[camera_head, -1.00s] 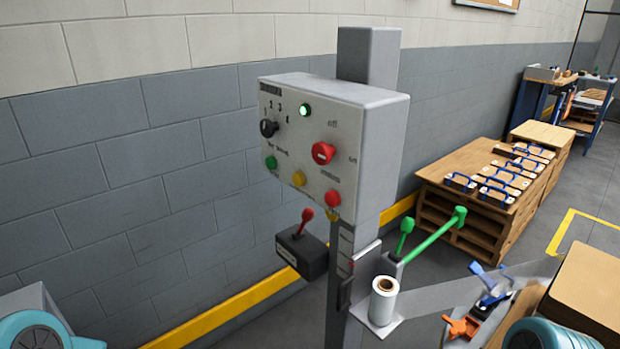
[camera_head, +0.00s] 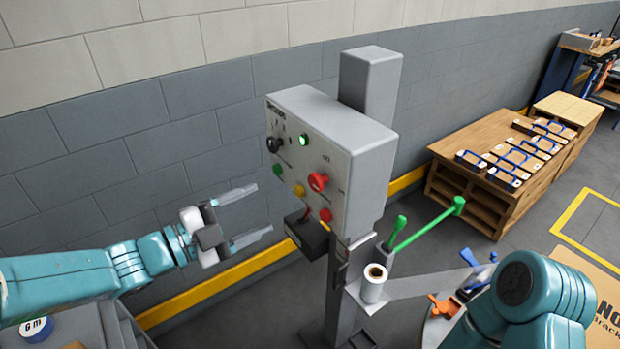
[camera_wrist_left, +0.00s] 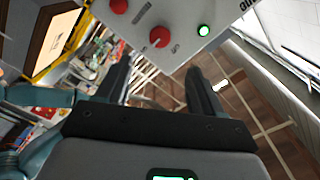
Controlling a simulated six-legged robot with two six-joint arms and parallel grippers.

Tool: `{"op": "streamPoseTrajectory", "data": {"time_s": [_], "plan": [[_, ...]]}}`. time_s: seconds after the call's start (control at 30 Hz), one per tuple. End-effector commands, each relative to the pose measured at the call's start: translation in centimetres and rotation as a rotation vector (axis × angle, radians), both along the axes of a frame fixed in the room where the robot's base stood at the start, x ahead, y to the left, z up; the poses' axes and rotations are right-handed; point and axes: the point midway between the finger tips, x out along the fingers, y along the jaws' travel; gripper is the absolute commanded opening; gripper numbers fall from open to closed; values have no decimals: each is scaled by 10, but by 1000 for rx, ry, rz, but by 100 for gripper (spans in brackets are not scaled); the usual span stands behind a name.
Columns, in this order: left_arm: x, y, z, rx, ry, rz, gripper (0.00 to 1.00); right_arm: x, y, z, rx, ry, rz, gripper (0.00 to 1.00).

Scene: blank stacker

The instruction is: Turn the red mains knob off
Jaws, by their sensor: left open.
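The red mains knob (camera_head: 318,181) is on the front of the grey control box (camera_head: 345,130), right of centre, below a lit green lamp (camera_head: 303,141). In the left wrist view a red knob (camera_wrist_left: 160,37) shows on the panel ahead, with the lit lamp (camera_wrist_left: 204,30) to its right. My left gripper (camera_head: 252,213) is open and empty, to the left of the panel and apart from it; its two fingers also show in the left wrist view (camera_wrist_left: 160,82). My right arm (camera_head: 540,300) shows at the lower right, but its gripper is not visible.
The panel also has a black selector (camera_head: 274,145) and green, yellow and red buttons. A red-handled lever box (camera_head: 306,232) hangs below. A wooden pallet stand (camera_head: 470,195) is behind. The brick wall is close behind.

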Motion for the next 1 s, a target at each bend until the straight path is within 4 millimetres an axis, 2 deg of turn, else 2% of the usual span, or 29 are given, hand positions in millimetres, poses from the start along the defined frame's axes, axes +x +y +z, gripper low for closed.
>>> {"op": "streamPoseTrajectory", "data": {"time_s": [0.03, 0.3, 0.5, 0.7, 0.93, 0.97, 1.0], "plan": [[7, -12, 2, 1, 2, -5, 67, 0, 0, 5, 0, 0, 0, 43], [44, -66, 2, 0, 1, -2, 67, 0, 0, 20, 0, 0, 0, 43], [65, -93, 2, 1, 1, 2, 67, 0, 0, 28, 0, 0, 1, 43], [73, -103, 0, 0, 2, 4, 67, 0, 0, 30, 0, 0, 0, 43], [73, -104, -1, 1, 2, 4, 67, 0, 0, 30, 0, 0, 0, 43], [73, -104, -1, 1, 2, 4, 64, 0, 0, 30, 0, 0, 0, 43], [73, -104, 0, 1, 2, 4, 51, 0, 0, 30, 0, 0, 0, 43]]}}
